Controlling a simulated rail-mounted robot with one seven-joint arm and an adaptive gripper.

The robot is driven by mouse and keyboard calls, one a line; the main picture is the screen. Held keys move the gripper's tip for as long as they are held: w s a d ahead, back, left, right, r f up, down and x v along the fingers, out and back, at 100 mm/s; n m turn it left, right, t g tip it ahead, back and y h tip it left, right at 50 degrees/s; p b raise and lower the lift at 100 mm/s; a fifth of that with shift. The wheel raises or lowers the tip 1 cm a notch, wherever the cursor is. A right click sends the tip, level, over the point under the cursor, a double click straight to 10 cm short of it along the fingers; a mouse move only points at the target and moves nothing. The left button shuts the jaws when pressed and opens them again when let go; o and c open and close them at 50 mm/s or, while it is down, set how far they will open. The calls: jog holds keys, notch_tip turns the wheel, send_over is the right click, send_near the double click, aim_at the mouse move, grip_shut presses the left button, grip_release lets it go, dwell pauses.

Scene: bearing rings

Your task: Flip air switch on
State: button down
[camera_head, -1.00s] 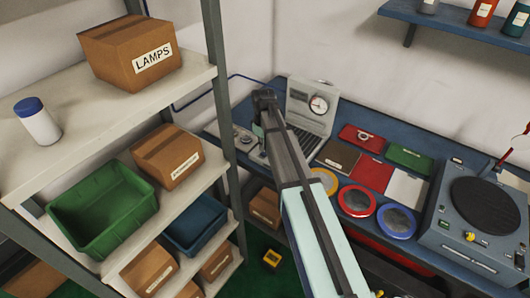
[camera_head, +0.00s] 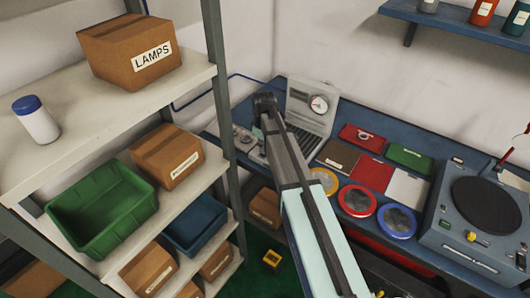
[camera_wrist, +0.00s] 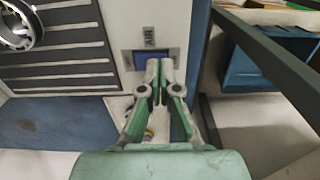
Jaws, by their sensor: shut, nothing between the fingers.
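The air switch (camera_wrist: 140,56) shows in the wrist view as a blue rocker in a grey plate, below an "AIR" label (camera_wrist: 149,37). In the head view my arm hides most of the gripper and the switch.
A shelf rack (camera_head: 226,100) with bins and boxes stands close left of my arm; its post also shows at the right of the wrist view (camera_wrist: 270,60). The blue bench (camera_head: 350,120) holds coloured trays, ring dishes and a turntable device (camera_head: 475,215).

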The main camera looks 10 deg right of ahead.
jog(key=shift+f, duration=0.45)
dwell(0.3)
jog(key=shift+r+p, duration=1.9)
jog(key=shift+r, duration=1.65)
